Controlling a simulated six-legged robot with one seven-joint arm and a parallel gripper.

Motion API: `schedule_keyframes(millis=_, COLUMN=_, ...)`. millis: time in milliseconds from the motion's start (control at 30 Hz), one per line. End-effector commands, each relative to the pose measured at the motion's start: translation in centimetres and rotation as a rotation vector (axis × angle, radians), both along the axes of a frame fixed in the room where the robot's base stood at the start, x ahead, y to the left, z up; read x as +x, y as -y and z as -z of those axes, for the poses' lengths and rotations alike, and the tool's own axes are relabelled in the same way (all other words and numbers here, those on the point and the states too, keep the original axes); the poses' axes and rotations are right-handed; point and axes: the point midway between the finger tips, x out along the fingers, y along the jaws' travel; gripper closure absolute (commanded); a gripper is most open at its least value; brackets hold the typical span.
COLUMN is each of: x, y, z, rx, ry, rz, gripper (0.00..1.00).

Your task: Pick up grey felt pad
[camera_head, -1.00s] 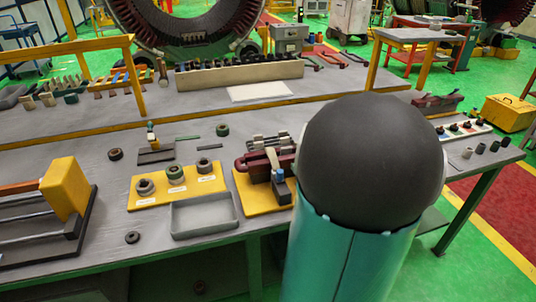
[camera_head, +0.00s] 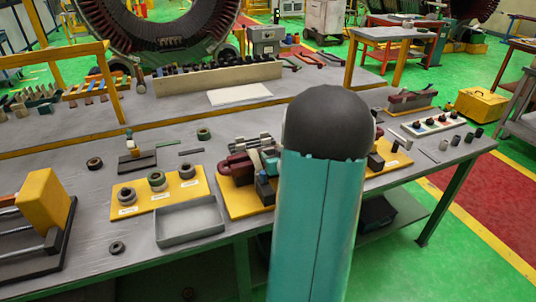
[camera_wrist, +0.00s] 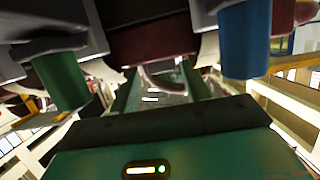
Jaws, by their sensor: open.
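I cannot single out the grey felt pad with certainty in the head view. A small flat grey strip (camera_head: 191,152) lies on the bench right of a thin green strip, and a thicker dark grey slab (camera_head: 137,162) lies left of them. My arm's teal link and black joint fill the middle right of the head view and hide part of the bench; my gripper is not visible there.
A yellow board with several rings (camera_head: 190,192) and an empty grey tray (camera_head: 188,221) are at the bench front. A dark red clamp (camera_head: 238,168) stands on a yellow base beside my arm. A white block (camera_head: 432,122) with coloured knobs is at right.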

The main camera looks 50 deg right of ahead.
Motion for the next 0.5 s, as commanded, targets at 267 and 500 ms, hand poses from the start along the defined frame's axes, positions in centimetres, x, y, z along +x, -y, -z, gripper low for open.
schedule_keyframes(millis=267, x=2.1, y=1.0, z=0.7, rx=0.000, ry=0.000, rz=-0.001, gripper=0.53)
schedule_keyframes(millis=500, x=2.0, y=1.0, z=0.7, rx=0.000, ry=0.000, rz=0.000, gripper=0.70)
